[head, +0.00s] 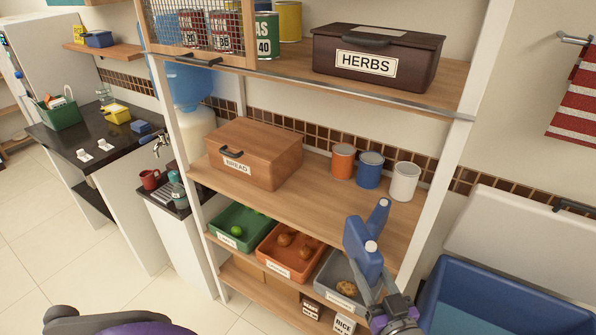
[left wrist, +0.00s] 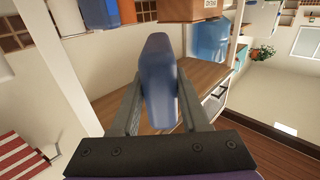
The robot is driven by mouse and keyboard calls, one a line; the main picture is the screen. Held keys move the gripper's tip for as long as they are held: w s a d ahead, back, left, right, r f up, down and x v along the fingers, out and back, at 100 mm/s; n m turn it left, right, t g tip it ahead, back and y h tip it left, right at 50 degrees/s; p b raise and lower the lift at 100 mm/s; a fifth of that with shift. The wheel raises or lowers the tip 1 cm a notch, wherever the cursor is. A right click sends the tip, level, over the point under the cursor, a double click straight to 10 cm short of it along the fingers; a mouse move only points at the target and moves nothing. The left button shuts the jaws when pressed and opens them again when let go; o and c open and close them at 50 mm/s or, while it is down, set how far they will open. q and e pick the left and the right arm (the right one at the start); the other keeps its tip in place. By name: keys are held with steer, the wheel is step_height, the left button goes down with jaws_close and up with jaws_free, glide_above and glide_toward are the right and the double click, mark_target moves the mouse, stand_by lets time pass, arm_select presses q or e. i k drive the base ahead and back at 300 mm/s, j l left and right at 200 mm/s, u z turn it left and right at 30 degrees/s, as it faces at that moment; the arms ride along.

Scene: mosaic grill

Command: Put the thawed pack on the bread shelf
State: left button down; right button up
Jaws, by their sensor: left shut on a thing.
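The blue pack (head: 362,248) is in my left gripper (head: 374,290), at the lower right of the head view. The gripper is shut on it and holds it up, in front of the right part of the bread shelf (head: 335,205). In the left wrist view the pack (left wrist: 158,80) stands between the two fingers of the left gripper (left wrist: 160,95). The bread shelf is the middle board, with a brown box labelled BREAD (head: 255,155) at its left. The pack's lower part is partly hidden by the gripper. My right gripper is not in view.
An orange can (head: 342,161), a blue can (head: 369,170) and a white can (head: 404,182) stand at the back right of the shelf. The board before them is clear. Green (head: 235,243), orange (head: 290,268) and grey (head: 330,292) bins sit below. A white post (head: 440,170) bounds the right.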

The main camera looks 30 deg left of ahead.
mark_target(319, 210)
steer(key=i+j, duration=0.35)
steer(key=j, duration=0.15)
steer(key=i+j, duration=0.35)
steer(key=j, duration=0.1)
